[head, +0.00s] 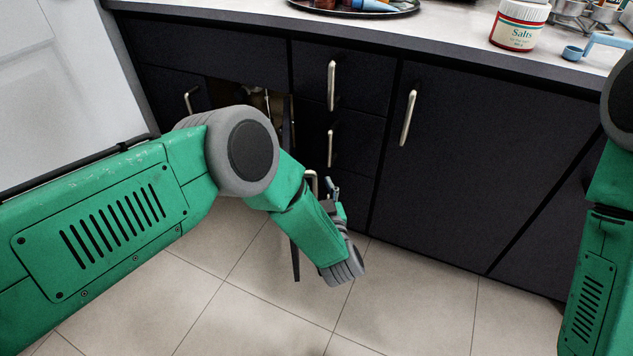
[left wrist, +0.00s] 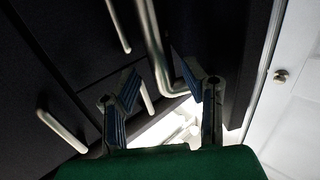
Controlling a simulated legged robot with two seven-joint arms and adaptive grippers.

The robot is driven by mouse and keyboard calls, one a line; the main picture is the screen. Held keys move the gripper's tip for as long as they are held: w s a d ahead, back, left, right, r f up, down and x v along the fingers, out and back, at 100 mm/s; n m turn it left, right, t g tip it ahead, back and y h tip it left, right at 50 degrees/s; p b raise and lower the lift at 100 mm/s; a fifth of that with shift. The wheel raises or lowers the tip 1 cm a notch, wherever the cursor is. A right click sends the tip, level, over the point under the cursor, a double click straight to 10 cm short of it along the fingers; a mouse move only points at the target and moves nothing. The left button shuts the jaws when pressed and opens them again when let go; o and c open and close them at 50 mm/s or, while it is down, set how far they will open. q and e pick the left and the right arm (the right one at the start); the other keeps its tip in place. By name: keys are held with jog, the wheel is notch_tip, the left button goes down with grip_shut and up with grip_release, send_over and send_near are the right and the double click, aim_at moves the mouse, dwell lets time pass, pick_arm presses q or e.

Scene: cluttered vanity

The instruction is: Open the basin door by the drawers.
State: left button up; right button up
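The dark basin door (head: 296,262) beside the drawers stands open, swung out and seen nearly edge-on in the head view. Its metal handle (head: 312,178) shows just above my left gripper (head: 336,192), which is mostly hidden by my arm. In the left wrist view, the blue-padded fingers of my left gripper (left wrist: 160,85) are apart. The door's bent handle (left wrist: 156,50) shows between them, its lower bend close to the right finger. I cannot tell whether it touches. My right gripper is out of view; only my right arm shows.
Pipes show in the open cabinet (head: 258,98). Drawers (head: 340,75) with upright handles and a large closed door (head: 465,150) are to the right. A salts jar (head: 519,25) and tray (head: 355,10) are on the counter. The tiled floor (head: 420,300) in front is clear.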

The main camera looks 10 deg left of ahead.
pick_arm(q)
jog(key=v, duration=1)
jog(key=shift+d, duration=0.25)
jog(key=shift+w, duration=0.1)
jog(key=s+a+f+m+g+h+p, duration=0.2)
jog(key=s+a+m+g+h+p, duration=0.45)
jog(key=s+a, duration=0.5)
jog(key=s+a+r+g+p, duration=0.2)
jog(key=s+a+r+g, duration=0.1)
jog(key=s, duration=0.6)
jog(key=s+a+r+n+g+p, duration=0.1)
jog(key=s+a+r+g+p, duration=0.2)
jog(key=s+a+g, duration=0.3)
jog(key=s+a, duration=0.1)
jog(key=s, duration=0.3)
